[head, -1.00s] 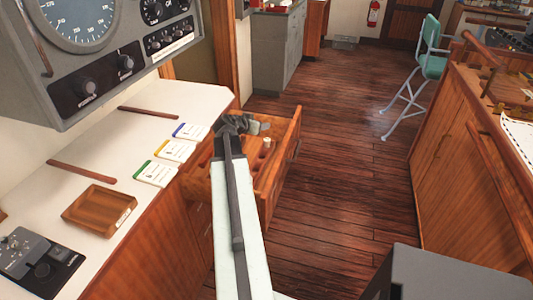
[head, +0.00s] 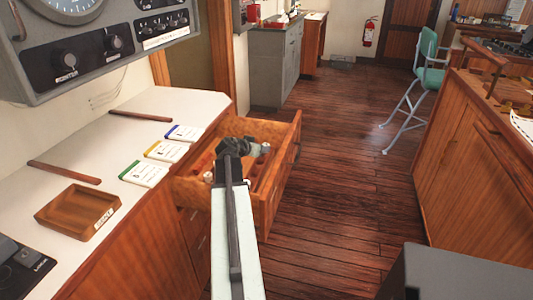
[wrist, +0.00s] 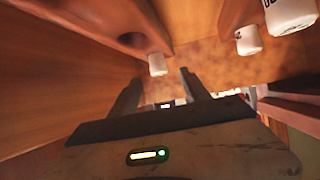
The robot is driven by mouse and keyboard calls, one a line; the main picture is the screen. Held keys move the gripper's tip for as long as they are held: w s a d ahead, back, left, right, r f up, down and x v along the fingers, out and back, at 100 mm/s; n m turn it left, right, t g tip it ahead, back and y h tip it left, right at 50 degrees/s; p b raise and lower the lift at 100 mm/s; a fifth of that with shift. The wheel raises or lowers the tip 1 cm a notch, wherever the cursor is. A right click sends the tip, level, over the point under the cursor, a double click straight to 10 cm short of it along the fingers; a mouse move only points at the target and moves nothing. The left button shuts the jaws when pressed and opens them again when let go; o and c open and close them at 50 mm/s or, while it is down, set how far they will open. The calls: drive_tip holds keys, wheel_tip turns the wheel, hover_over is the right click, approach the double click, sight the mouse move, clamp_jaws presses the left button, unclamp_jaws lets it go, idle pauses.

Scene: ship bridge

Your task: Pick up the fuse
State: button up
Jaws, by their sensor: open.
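The open wooden drawer (head: 287,160) holds white-ended cylinders that look like fuses. In the head view one small white end (head: 208,177) shows left of my arm, and another (head: 265,148) right of my gripper. My gripper (head: 238,148) is over the drawer and hides part of its inside. In the wrist view my gripper (wrist: 160,78) is open and empty. One white fuse end (wrist: 157,65) shows just beyond the gap between the fingertips. Two more white ends, a middle one (wrist: 248,40) and a larger one (wrist: 290,14), are at upper right. Which fuse is meant I cannot tell.
The drawer's wooden walls stand close around my gripper. The white counter (head: 75,148) beside it bears labelled cards (head: 165,151) and a wooden tray (head: 78,212). A grey instrument console (head: 100,50) overhangs the counter. The wooden floor (head: 335,180) to the right is open.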

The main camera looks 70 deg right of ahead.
sight(266, 144)
drive_tip(key=b+x, duration=0.1)
drive_tip(key=x, duration=0.1)
drive_tip(key=b+x, duration=0.1)
drive_tip(key=x, duration=0.2)
drive_tip(key=shift+s+d+r, duration=0.1)
drive_tip(key=shift+d+r, duration=0.05)
drive_tip(key=shift+r, duration=0.2)
clamp_jaws()
drive_tip(key=shift+r, duration=0.1)
